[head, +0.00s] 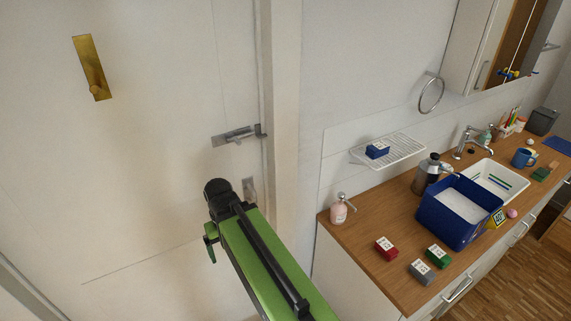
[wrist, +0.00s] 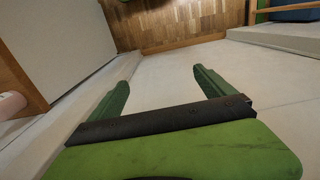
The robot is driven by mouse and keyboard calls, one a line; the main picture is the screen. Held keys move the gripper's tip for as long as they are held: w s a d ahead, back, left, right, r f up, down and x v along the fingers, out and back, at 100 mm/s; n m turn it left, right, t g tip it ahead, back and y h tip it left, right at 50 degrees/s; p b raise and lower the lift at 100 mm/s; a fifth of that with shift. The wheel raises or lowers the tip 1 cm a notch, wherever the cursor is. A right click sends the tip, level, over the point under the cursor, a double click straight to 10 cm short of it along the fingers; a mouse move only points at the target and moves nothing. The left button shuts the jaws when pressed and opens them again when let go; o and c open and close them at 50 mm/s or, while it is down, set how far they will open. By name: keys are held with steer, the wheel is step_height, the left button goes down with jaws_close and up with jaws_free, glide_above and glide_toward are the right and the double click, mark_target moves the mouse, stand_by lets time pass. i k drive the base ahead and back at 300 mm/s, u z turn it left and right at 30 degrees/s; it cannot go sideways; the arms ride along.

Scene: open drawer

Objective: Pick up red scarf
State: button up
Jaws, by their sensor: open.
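A small red block-like bundle with a white label (head: 386,248) lies on the wooden counter (head: 345,236), near its front left part; it is the only red thing that could be the scarf, and I cannot tell its material. My gripper (wrist: 160,82) is open in the wrist view, its two green fingers wide apart with nothing between them. In the head view my green arm reaches up in front of the pale door, left of the counter and well apart from the red bundle. The red bundle does not show in the wrist view.
Grey (head: 421,271) and green (head: 438,256) labelled bundles lie right of the red one. A blue crate (head: 456,232), a pink soap bottle (head: 338,211) and a dark pot (head: 424,178) stand nearby. A wire shelf (head: 402,150) holds a blue bundle (head: 377,150).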

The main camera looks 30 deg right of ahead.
mark_target(387, 250)
steer(key=z, duration=1.65)
steer(key=k, duration=0.95)
steer(key=i, duration=0.95)
steer(key=z, duration=0.15)
